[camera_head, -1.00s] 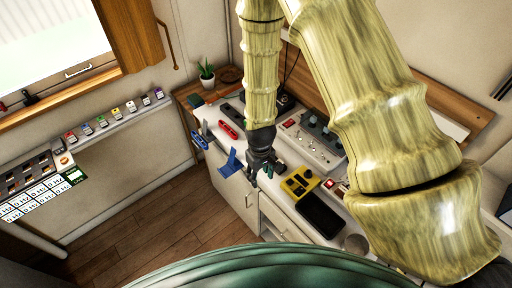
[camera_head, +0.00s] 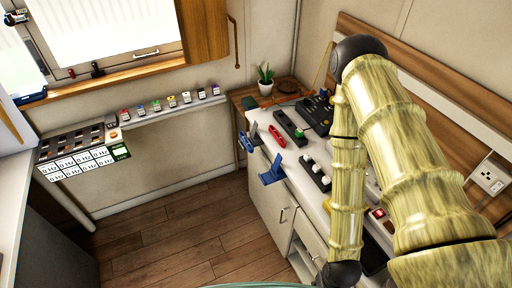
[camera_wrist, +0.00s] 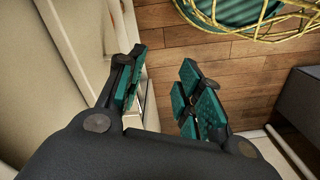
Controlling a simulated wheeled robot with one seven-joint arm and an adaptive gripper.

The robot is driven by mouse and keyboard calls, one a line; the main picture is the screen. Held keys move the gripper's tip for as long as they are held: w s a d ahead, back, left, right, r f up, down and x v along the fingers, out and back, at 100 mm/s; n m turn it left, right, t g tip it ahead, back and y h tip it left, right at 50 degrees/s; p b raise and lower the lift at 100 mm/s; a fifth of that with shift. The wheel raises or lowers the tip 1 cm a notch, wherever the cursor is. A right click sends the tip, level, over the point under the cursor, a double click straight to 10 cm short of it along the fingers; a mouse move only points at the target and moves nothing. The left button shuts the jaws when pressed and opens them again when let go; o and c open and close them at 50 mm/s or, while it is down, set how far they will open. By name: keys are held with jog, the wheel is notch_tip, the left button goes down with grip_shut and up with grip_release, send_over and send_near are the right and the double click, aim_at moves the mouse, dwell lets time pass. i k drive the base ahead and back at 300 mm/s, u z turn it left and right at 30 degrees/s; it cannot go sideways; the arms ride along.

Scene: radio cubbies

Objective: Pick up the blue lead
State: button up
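I cannot make out for sure which thing is the blue lead. A small blue-marked block (camera_head: 156,105) stands in the row on the wall ledge in the head view. Blue pieces also show at the desk's left edge: a blue bracket-like piece (camera_head: 272,173) and a smaller blue item (camera_head: 246,140). My gripper's fingers (camera_wrist: 160,92) show in the wrist view with teal pads apart and nothing between them. In the head view my wrist is at the bottom edge, in front of the desk, and the fingers are cut off. It is well away from the ledge.
The wall ledge (camera_head: 165,112) holds several colour-marked blocks, with a panel of "0 Hz" displays (camera_head: 80,165) at its left end. Wooden floor (camera_head: 170,225) lies open between.

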aim_at(245, 142)
jog(key=u, duration=0.05)
jog(key=k, duration=1.2)
jog(key=u, duration=0.7)
jog(key=i, duration=0.6)
jog(key=u, duration=0.65)
jog(key=i, duration=1.1)
jog(key=z, duration=0.95)
jog(key=i, duration=0.85)
jog(key=z, duration=0.95)
